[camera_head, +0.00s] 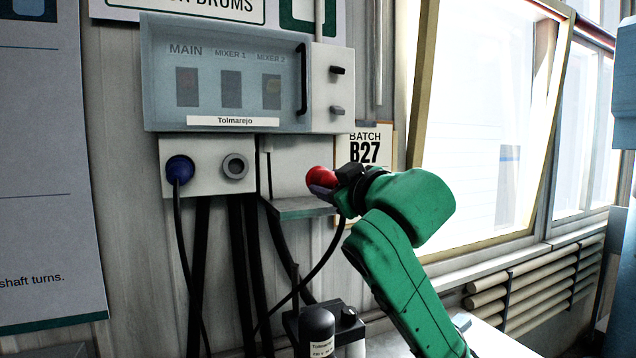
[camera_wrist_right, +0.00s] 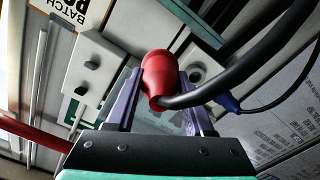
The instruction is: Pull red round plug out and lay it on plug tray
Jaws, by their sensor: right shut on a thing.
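The red round plug (camera_head: 319,178) is held in my right gripper (camera_head: 330,188), whose purple fingers are shut on it. It is clear of the grey round socket (camera_head: 235,167), which is open and empty. In the wrist view the red plug (camera_wrist_right: 157,76) sits between the two fingers, with its black cable running off to the right. The plug tray (camera_head: 299,208), a small shelf with a greenish front edge, is just below and left of the plug. A gap seems to remain between them. The left gripper is not in view.
A blue plug (camera_head: 180,170) sits in the socket at left. Above is a switch cabinet (camera_head: 228,78) with a black handle. Black cables hang below the tray. A black device (camera_head: 318,328) stands at the bottom. A window (camera_head: 490,130) is at right.

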